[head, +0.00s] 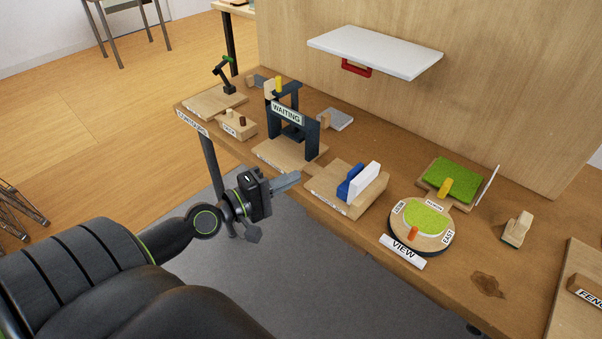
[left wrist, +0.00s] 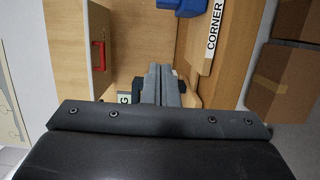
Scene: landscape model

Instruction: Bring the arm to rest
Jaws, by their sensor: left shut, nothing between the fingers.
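My left gripper (head: 288,181) is in front of the table's near edge in the head view, its arm coming in from the left. Its two fingers are together with nothing between them. The shut fingers (left wrist: 160,86) also show in the left wrist view, pointing away from the camera. In the head view the fingertips appear close to the wooden block holder with a blue and a white piece (head: 351,192); I cannot tell the exact gap. My right gripper is not in view.
The wooden table (head: 455,262) carries a dark frame marked WAITING (head: 287,112), a round turntable with a green top (head: 424,218) and a green pad (head: 453,178). A white shelf (head: 375,50) juts from the back panel. Grey floor (head: 310,290) lies open before the table.

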